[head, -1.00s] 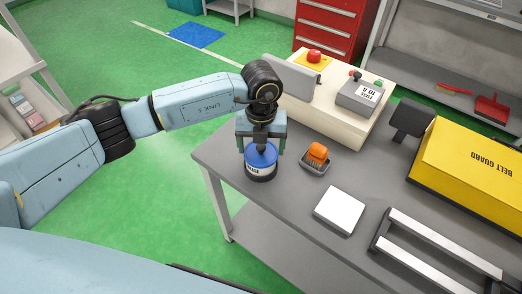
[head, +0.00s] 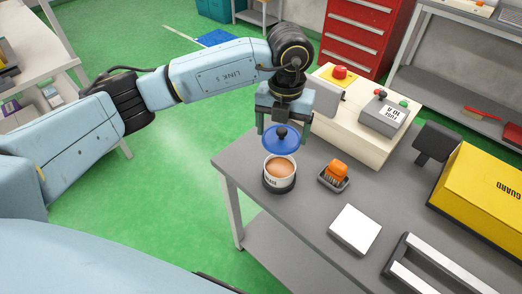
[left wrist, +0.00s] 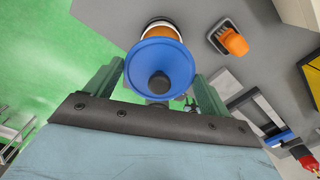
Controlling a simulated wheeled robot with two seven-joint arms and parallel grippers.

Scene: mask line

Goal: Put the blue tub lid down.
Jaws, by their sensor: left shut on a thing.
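The blue tub lid (head: 280,143) with its black knob is held by my left gripper (head: 284,130), above and slightly behind the open tub (head: 279,183). The tub is white with a dark base, stands near the left edge of the grey table, and shows orange-brown contents. In the left wrist view the lid (left wrist: 160,58) sits between the fingers of my left gripper (left wrist: 158,88) and partly covers the tub (left wrist: 160,26). The exact finger contact is hard to see. My right gripper is not in view.
An orange-topped item in a grey tray (head: 333,177) stands right of the tub, with a white square block (head: 355,229) in front. A cream control box (head: 365,120) stands behind, and a yellow guard (head: 490,190) at right. Bare table (head: 303,205) shows between tub and block.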

